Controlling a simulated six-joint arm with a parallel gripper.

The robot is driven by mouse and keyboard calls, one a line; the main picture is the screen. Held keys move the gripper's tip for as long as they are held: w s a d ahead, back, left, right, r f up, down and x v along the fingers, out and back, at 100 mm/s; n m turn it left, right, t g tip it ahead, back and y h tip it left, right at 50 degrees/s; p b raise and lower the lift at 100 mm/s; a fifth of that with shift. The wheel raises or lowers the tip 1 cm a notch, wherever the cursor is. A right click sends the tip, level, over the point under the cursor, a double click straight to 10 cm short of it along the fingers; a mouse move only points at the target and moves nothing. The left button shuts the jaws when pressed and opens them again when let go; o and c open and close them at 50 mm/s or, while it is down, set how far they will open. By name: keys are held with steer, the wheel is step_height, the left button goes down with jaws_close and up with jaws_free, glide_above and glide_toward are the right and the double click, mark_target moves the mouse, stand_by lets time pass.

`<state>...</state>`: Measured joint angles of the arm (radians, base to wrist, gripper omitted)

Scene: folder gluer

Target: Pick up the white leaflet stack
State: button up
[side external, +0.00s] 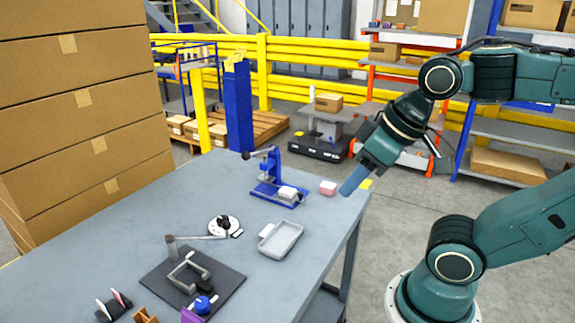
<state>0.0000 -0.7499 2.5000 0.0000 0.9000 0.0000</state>
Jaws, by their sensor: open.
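A small white block (288,192), which looks like the white leaflet stack, rests at the front right of a blue stand (268,177) on the table. A smaller white piece (266,230) lies at the back left edge of a grey tray (281,239); its kind is unclear. My gripper (350,186) is open and points down and left over the table's right edge. It is to the right of the white block and apart from it, with nothing seen in it. The gap between its fingers is hard to see from this side.
A pink block (328,187) lies between the white block and my gripper. A black plate with a grey clamp (188,272) and a round white dial (224,225) stand nearer left. A tall blue post (238,105) rises at the back. The grey table (120,235) is bare at left.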

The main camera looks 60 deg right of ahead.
stand_by(0.3)
steer(key=shift+o, duration=1.2)
steer(key=w+d+r+m+g, duration=0.1)
steer(key=w+d+m+g, duration=0.1)
steer(key=w+d+m, duration=0.6)
steer(key=w+d+r+m+g, duration=0.1)
steer(key=w+d, duration=0.3)
steer(key=w, duration=0.9)
steer(key=w+d+f+m+g, duration=0.1)
steer(key=w+d+f+m, duration=0.3)
steer(key=d+f, duration=0.4)
steer(key=w+d+f+m+g, duration=0.1)
steer(key=w+d+f+m, duration=0.4)
steer(key=d+f, duration=0.4)
steer(key=shift+w+d+f+g, duration=0.15)
steer(key=shift+w+d+g, duration=0.15)
steer(key=shift+w+d, duration=0.35)
